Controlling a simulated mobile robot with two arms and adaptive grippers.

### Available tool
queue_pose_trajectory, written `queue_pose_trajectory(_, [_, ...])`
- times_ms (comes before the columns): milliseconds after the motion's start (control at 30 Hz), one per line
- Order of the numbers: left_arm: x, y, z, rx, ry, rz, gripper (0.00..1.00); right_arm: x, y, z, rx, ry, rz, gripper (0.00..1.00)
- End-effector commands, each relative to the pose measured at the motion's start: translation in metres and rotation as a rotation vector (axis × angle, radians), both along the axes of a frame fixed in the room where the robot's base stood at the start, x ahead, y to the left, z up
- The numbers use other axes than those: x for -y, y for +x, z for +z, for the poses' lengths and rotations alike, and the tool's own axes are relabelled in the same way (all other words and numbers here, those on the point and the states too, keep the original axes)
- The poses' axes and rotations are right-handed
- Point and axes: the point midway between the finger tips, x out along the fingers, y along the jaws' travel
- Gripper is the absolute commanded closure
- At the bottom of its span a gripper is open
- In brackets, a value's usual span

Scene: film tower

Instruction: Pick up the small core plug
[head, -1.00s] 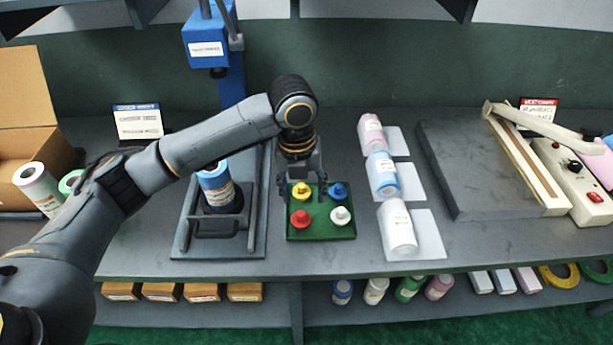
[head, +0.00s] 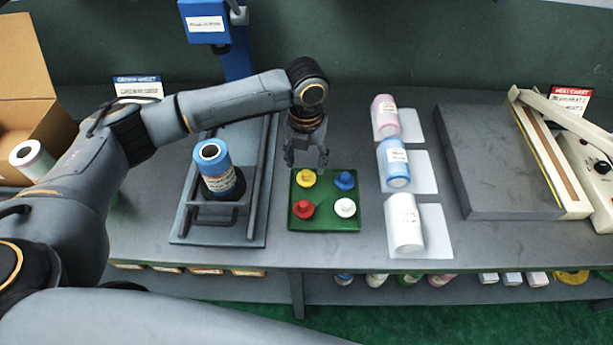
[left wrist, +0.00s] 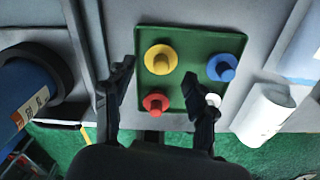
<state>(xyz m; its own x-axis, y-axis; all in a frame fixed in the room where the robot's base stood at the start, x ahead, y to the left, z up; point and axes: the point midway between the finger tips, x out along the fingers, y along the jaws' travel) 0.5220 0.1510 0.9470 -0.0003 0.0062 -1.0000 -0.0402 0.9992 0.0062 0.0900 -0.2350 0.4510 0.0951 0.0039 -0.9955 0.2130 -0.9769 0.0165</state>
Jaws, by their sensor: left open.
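Four plugs with round flanges stand on a small green tray (head: 326,215): a yellow plug (head: 306,179) and a blue plug (head: 345,180) behind, a red plug (head: 303,209) and a white plug (head: 345,208) in front. I cannot tell which is the small one. My left gripper (head: 306,163) is open and empty, pointing down above the tray's back edge by the yellow plug. In the left wrist view the yellow plug (left wrist: 160,59) shows between the fingers, the red plug (left wrist: 155,103) lower down. A finger partly hides the white plug (left wrist: 213,99).
Left of the tray, a blue roll (head: 211,158) stands in a dark metal frame on a base plate. White, blue and pink rolls lie on pale sheets (head: 435,232) to the right. A grey slab (head: 490,150) lies farther right. A low shelf runs beneath the counter.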

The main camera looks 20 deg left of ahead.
Motion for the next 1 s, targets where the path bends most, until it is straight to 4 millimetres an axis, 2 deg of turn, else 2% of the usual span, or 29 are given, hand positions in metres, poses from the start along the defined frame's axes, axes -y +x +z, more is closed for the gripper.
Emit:
queue_pose_trajectory(67, [0.001,-0.002,-0.010,-0.006,0.001,-0.001,0.44,-0.001,0.013,0.009,0.021,0.003,0.000,0.07])
queue_pose_trajectory(167, [0.002,-0.003,-0.025,-0.005,0.001,0.000,0.44,-0.001,0.015,0.016,0.024,0.002,0.000,0.07])
queue_pose_trajectory(333, [0.002,-0.002,-0.044,-0.002,0.001,-0.001,0.44,0.000,0.004,0.016,0.006,0.000,0.000,0.07])
queue_pose_trajectory(567, [0.002,-0.002,-0.046,-0.001,0.000,-0.001,0.44,0.001,-0.012,0.015,-0.018,-0.002,0.000,0.07])
queue_pose_trajectory(667, [0.002,-0.002,-0.046,-0.001,0.000,-0.001,0.60,0.001,-0.011,0.015,-0.017,-0.002,0.000,0.07])
queue_pose_trajectory(733, [0.002,-0.002,-0.046,-0.001,0.000,-0.001,0.74,0.001,-0.010,0.015,-0.016,-0.001,0.000,0.07])
queue_pose_trajectory(767, [0.002,-0.002,-0.046,-0.001,0.000,-0.001,0.77,0.001,-0.010,0.015,-0.015,-0.001,0.000,0.07])
queue_pose_trajectory(1000, [0.002,-0.002,-0.046,-0.001,0.000,-0.001,0.77,0.000,-0.003,0.015,-0.004,0.000,0.000,0.07])
